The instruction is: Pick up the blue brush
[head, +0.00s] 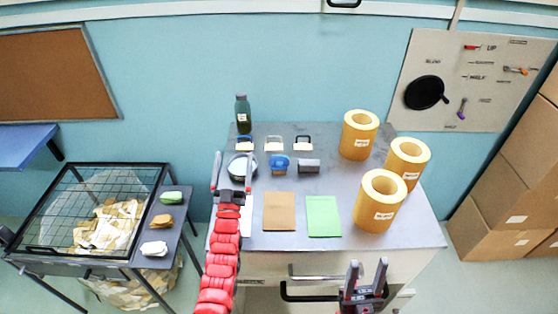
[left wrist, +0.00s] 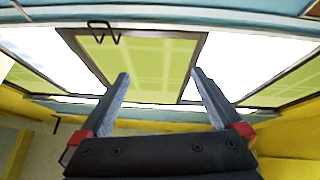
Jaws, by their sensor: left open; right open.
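The blue brush (head: 245,143), with a blue handle over a pale tan lower part, stands at the back left of the grey table (head: 330,180). My left gripper (head: 233,170) is open and empty, its fingers pointing toward the back, and appears in front of and slightly left of the brush in the head view. In the left wrist view the open fingers (left wrist: 160,82) have nothing between them, and the brush is not visible there. My right gripper (head: 365,272) is open and empty at the table's front edge.
A white-handled brush (head: 274,144) and a black-handled one (head: 304,143) stand to the right. A dark bottle (head: 243,113) stands behind. A dark round item (head: 236,167) is partly hidden by my left gripper. A blue item (head: 280,164) and yellow rolls (head: 360,134) stand further right.

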